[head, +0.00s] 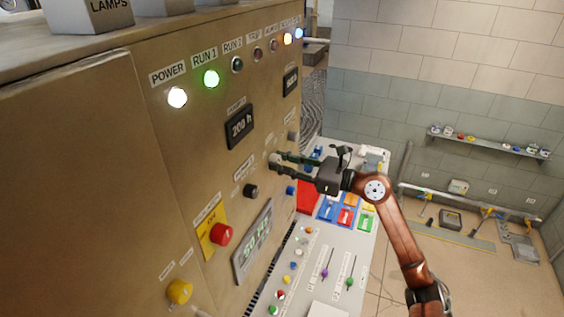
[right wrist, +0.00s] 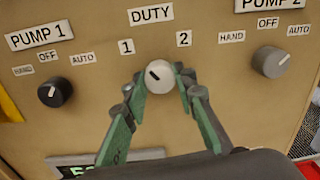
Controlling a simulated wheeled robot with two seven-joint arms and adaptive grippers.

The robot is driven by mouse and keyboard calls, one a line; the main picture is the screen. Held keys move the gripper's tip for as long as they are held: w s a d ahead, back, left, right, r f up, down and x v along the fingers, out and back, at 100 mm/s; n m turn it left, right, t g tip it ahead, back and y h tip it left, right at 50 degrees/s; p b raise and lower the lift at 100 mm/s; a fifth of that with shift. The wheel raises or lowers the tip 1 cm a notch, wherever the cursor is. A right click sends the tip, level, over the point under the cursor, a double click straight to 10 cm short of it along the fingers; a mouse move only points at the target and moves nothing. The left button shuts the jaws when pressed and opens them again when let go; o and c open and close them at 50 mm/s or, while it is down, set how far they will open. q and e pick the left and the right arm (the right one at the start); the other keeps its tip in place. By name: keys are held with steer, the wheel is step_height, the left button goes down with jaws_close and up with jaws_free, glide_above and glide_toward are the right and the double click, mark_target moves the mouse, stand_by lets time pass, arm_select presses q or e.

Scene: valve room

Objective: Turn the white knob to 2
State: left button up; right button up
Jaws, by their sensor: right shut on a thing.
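The white knob (right wrist: 160,75) sits on the tan panel under the DUTY label, between a "1" label (right wrist: 126,46) on its left and a "2" label (right wrist: 183,39) on its right. The short dark mark on the knob's face points up and left, toward the 1 side. My right gripper (head: 281,164) reaches the panel from the right, and its two green-padded fingers are shut on the knob from both sides. The fingertips hide part of the knob's lower rim. My left gripper is in neither view.
A black PUMP 1 knob (right wrist: 55,93) is to the left and a grey PUMP 2 knob (right wrist: 271,61) to the right. A red button (head: 221,235) and a yellow knob (head: 179,291) stick out lower on the panel. A sloped console (head: 311,262) lies below.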

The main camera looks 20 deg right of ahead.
steer(key=m+p, duration=0.1)
steer(key=m, duration=0.2)
steer(key=shift+m, duration=0.3)
steer(key=m+p, duration=0.2)
steer(key=m, duration=0.1)
steer(key=shift+r+m, duration=0.1)
steer(key=shift+m, duration=0.2)
steer(key=m+p, duration=0.4)
steer(key=m, duration=0.1)
steer(key=shift+r+g+p, duration=0.1)
steer(key=shift+g+p, duration=0.2)
steer(key=shift+m+p, duration=1.35)
steer(key=shift+m, duration=0.35)
steer(key=shift+f, duration=0.2)
steer(key=o, duration=1.2)
steer(key=shift+c, duration=0.2)
steer(key=shift+s, duration=0.1)
